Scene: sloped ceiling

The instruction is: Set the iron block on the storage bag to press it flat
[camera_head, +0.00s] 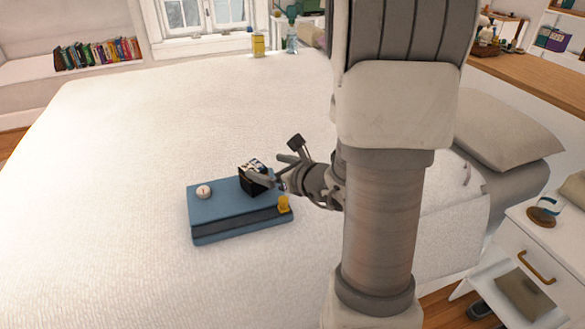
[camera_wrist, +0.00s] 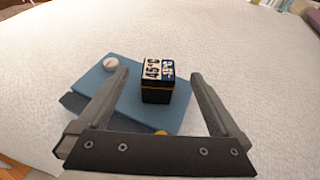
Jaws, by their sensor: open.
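The storage bag (camera_head: 222,211) is a flat blue block-like pack with a dark band, a round white cap (camera_head: 204,191) and a yellow piece (camera_head: 284,204). It lies on the white bed and also shows in the wrist view (camera_wrist: 122,93). The iron block (camera_head: 250,184) is a small black cube with white and blue lettering. It appears to rest upright on the bag's top, away from the white cap. In the wrist view the block (camera_wrist: 157,92) shows between my gripper's (camera_wrist: 158,74) spread fingers, with gaps on both sides. My gripper is open; one finger partly covers the block in the head view.
The wide white bed (camera_head: 140,120) around the bag is clear. A pillow (camera_head: 505,130) lies at the right. A white nightstand (camera_head: 530,225) stands beside the bed. Books (camera_head: 97,53), a yellow container (camera_head: 258,44) and a bottle (camera_head: 291,43) are at the back.

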